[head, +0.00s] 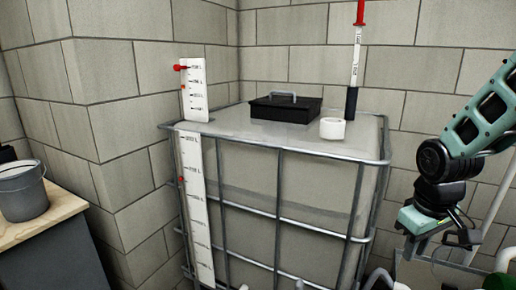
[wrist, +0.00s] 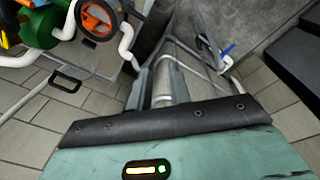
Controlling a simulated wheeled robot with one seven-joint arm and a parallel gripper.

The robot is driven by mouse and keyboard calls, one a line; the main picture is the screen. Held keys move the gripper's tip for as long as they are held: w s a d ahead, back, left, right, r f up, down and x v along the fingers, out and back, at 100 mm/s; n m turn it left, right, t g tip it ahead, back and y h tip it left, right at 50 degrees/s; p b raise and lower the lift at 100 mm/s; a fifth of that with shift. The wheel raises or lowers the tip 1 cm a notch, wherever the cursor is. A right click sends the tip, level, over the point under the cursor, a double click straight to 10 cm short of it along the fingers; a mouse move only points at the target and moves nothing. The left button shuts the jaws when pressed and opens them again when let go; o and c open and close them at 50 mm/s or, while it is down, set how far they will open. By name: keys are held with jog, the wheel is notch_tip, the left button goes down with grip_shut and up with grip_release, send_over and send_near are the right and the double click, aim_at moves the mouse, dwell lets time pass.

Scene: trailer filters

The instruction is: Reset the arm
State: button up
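My arm comes in at the right edge of the head view, bent, with the green wrist housing pointing down. My gripper (head: 462,238) is small and dark there, to the right of the caged tank and apart from it. In the wrist view, the grey fingers of my gripper (wrist: 163,88) show beyond the black edge of the housing. A pale cylindrical shape lies between or behind them. I cannot tell whether the fingers hold it or how far they are apart.
A caged tank (head: 240,185) stands in the corner with a black lidded box (head: 285,110), a white roll (head: 332,128) and a red-topped tube (head: 356,60). A bucket (head: 22,192) stands at left. Pipes and an orange handwheel (wrist: 98,18) are near my gripper.

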jog(key=s+a+r+n+p, duration=0.1)
jog(key=s+a+r+n, duration=0.1)
jog(key=s+a, duration=0.6)
jog(key=s+a+r+n+g+y+p, duration=0.1)
jog(key=s+a+r+n, duration=0.1)
jog(key=s+a, duration=0.7)
jog(key=a+n, duration=0.1)
jog(key=a, duration=0.3)
jog(key=shift+a+r, duration=0.25)
jog(key=shift+r, duration=0.1)
